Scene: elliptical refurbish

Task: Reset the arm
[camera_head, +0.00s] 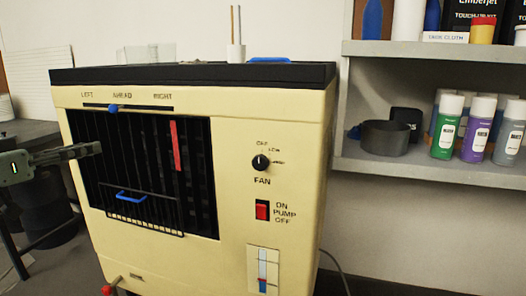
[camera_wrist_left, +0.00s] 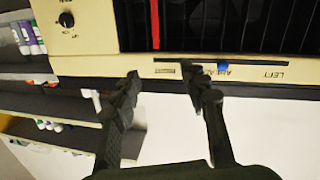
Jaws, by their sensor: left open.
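My left gripper (camera_head: 88,151) comes in from the left edge of the head view, in front of the left side of a cream cooler cabinet (camera_head: 230,150). In the left wrist view its two dark fingers (camera_wrist_left: 166,84) are spread apart with nothing between them. That view shows the cabinet upside down, with its blue slider (camera_wrist_left: 222,68) close to the fingertips in the picture. I cannot tell how far the fingers are from the front panel. My right gripper is in neither view.
The cabinet's grille has a red strip (camera_head: 175,145) and a wire rack with a blue handle (camera_head: 131,196). A fan knob (camera_head: 261,162) and red pump switch (camera_head: 262,210) are to the right. A shelf (camera_head: 400,172) holds spray cans and a dark pot (camera_head: 385,137).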

